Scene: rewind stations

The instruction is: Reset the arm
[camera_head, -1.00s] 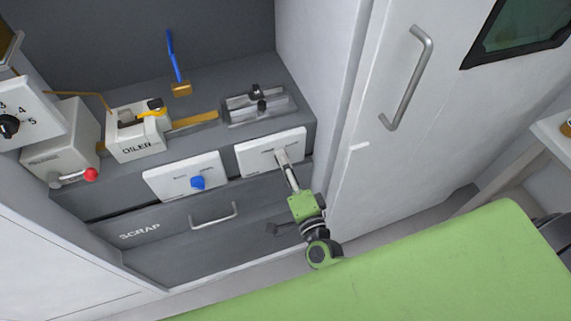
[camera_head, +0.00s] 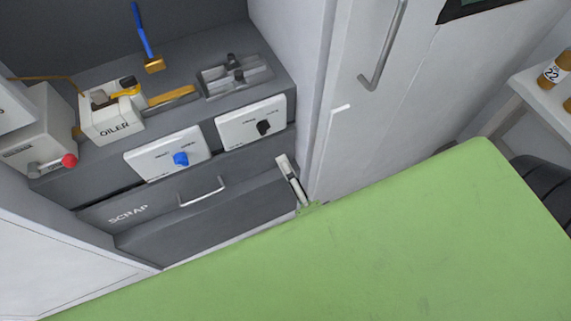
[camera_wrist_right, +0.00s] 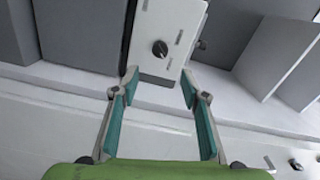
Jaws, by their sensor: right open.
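My right gripper (camera_head: 291,180) is in front of the dark grey cabinet face, below and right of a white panel (camera_head: 251,123) with a black knob (camera_head: 264,127). In the right wrist view the gripper (camera_wrist_right: 160,110) has its two teal-padded fingers spread apart with nothing between them. The white panel (camera_wrist_right: 165,38) and black knob (camera_wrist_right: 160,48) lie beyond the fingertips there, apart from them. My left gripper is not in view.
A second white panel with a blue knob (camera_head: 181,159) is to the left. Below is the SCRAP drawer handle (camera_head: 201,192). The oiler (camera_head: 110,119) and a red-knobbed lever (camera_head: 69,161) are on the bench. A tall white door with a handle (camera_head: 384,45) stands right.

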